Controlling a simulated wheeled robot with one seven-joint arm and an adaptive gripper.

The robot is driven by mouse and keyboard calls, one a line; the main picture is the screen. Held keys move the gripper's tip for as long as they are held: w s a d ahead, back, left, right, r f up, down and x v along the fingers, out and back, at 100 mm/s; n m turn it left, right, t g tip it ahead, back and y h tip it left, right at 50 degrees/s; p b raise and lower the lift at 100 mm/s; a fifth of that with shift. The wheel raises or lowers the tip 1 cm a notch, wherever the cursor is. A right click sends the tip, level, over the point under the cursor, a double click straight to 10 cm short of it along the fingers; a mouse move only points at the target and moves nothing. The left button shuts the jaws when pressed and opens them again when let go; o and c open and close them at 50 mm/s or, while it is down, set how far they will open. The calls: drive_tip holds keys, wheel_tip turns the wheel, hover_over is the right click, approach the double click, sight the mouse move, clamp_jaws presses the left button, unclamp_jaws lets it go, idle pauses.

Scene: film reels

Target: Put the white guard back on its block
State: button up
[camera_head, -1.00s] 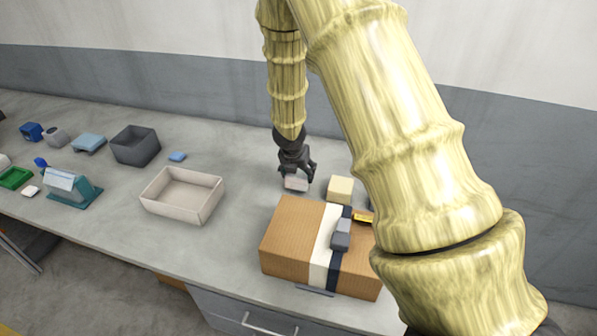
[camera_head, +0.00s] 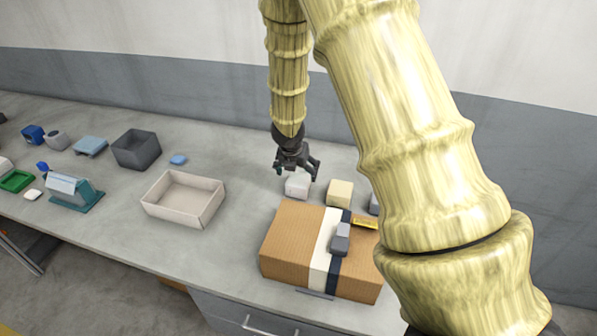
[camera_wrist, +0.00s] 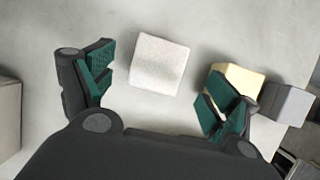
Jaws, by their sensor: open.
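A white, square-topped piece (camera_head: 297,186) stands on the bench beyond the cardboard box; it also shows in the wrist view (camera_wrist: 160,64). It looks like the white guard, but I cannot tell whether a separate block is under it. My gripper (camera_head: 296,170) is just above it, and in the wrist view my gripper (camera_wrist: 156,86) has its fingers spread wide with nothing between the pads. A cream block (camera_head: 340,192) stands just right of the white piece. A grey block (camera_head: 375,204) is farther right, partly hidden by my arm in the head view.
The cardboard box (camera_head: 286,246) with a grey piece (camera_head: 341,238) on top stands in front. A beige open tray (camera_head: 182,220) is to the left, with a dark grey bin (camera_head: 136,149) and a small blue piece (camera_head: 178,159) behind. Bare bench lies between tray and blocks.

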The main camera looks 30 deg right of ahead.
drive_tip(key=p+v, duration=0.1)
drive_tip(key=v, duration=0.9)
drive_tip(key=shift+s, duration=0.1)
